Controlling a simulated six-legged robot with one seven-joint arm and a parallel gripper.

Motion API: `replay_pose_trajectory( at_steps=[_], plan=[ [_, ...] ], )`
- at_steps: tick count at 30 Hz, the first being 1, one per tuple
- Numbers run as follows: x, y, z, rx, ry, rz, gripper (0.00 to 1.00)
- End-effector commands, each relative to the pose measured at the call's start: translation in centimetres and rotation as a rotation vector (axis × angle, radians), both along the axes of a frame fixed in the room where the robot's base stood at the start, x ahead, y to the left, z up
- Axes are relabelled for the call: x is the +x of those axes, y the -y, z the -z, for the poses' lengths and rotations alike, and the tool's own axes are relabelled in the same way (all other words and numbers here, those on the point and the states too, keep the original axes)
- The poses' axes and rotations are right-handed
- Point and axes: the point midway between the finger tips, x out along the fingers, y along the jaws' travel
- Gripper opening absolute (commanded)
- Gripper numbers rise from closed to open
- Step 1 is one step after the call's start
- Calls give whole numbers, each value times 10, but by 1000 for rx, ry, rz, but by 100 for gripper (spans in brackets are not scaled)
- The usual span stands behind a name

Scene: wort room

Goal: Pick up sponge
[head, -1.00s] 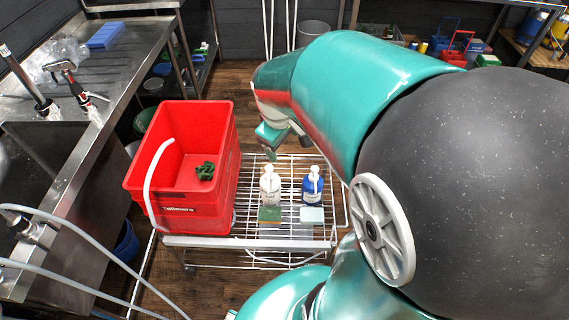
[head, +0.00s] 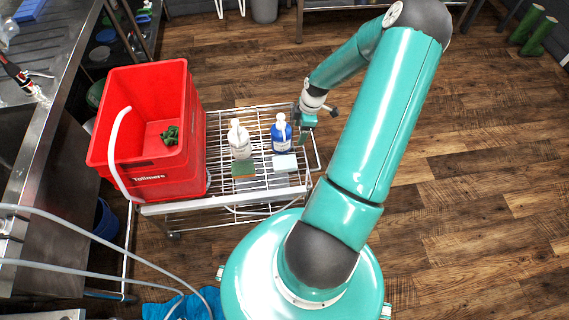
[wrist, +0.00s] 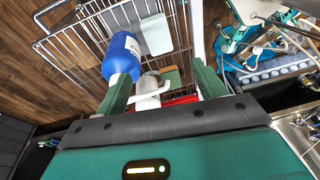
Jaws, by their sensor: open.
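A small green-and-brown sponge (head: 243,170) lies flat on the wire cart in front of a white pump bottle (head: 240,142). A pale blue-grey block (head: 285,162) lies to its right, in front of a blue pump bottle (head: 282,134). My gripper (head: 306,124) is open and empty, above the cart's right side and right of the blue bottle. In the wrist view the sponge (wrist: 172,76) shows beyond my open fingers (wrist: 158,72), partly hidden by the white bottle (wrist: 148,92). The blue bottle (wrist: 122,57) is close to the left finger; I cannot tell whether they touch.
A steel sink counter (head: 45,140) is at the far left. Wooden floor (head: 460,190) is open to the right.

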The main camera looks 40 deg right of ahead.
Motion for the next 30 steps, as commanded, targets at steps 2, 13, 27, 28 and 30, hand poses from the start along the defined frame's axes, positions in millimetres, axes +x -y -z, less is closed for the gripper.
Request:
replay_pose_trajectory(
  at_steps=[2,13,27,28,30],
  plan=[
    [-8,6,27,46,42,-10,70],
    [-16,15,77,102,162,-53,70],
    [1,-10,148,102,159,-53,70],
    [1,-10,150,102,159,-53,70],
    [2,-11,153,101,159,-53,70]
  ],
)
